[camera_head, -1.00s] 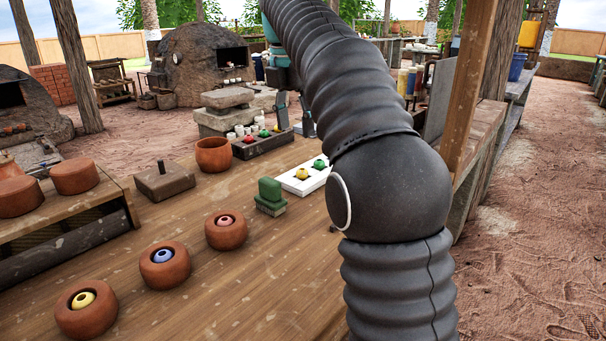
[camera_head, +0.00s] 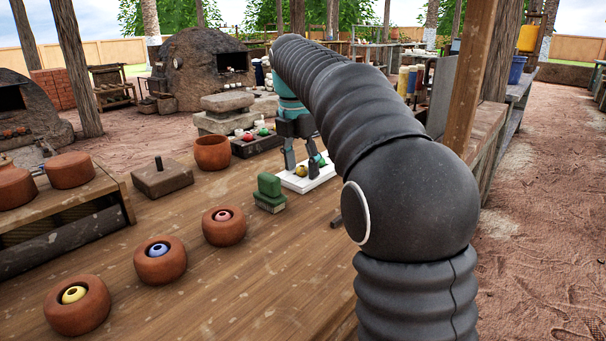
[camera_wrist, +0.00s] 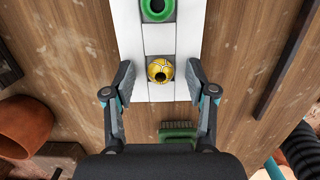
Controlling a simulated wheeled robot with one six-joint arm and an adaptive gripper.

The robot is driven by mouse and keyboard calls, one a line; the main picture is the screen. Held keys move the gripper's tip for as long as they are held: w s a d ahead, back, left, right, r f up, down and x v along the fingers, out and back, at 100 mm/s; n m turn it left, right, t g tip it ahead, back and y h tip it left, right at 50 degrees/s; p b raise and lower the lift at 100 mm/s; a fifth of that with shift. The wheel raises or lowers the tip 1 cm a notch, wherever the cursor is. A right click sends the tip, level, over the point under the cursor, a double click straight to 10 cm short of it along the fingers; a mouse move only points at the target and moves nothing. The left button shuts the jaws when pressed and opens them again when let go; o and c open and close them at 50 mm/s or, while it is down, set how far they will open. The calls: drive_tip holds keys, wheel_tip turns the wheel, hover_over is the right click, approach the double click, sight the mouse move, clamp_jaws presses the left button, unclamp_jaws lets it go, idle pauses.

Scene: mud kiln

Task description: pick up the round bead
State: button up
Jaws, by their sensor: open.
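A yellow patterned bead (camera_wrist: 160,71) with a dark hole looks round and sits on a white tray (camera_wrist: 160,40). It also shows in the head view (camera_head: 300,170).
A green brush (camera_head: 269,193) lies close to the tray. Clay cups hold a pink bead (camera_head: 223,215), a blue bead (camera_head: 159,249) and a yellow bead (camera_head: 73,294). A clay pot (camera_head: 212,152) and a dark tray (camera_head: 255,145) stand behind.

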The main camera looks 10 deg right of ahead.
sight(301, 166)
drive_tip(key=shift+f, duration=0.15)
drive_tip(key=c, duration=0.9)
drive_tip(key=shift+w+r, duration=0.1)
drive_tip(key=shift+r, duration=0.6)
wheel_tip(301, 166, up, 3)
drive_tip(key=shift+r+p, duration=0.1)
drive_tip(key=shift+p, duration=0.65)
drive_tip(key=d+r, duration=0.2)
drive_tip(key=d, duration=0.1)
drive_tip(key=w+d+r, duration=0.1)
drive_tip(key=d+r, duration=0.1)
drive_tip(key=d, duration=0.2)
drive_tip(key=w+d+r+p, duration=0.1)
drive_tip(key=d+r, duration=0.1)
drive_tip(key=d, duration=0.2)
drive_tip(key=shift+w+d+r, duration=0.1)
drive_tip(key=shift+d+r, duration=0.15)
drive_tip(key=shift+r, duration=0.05)
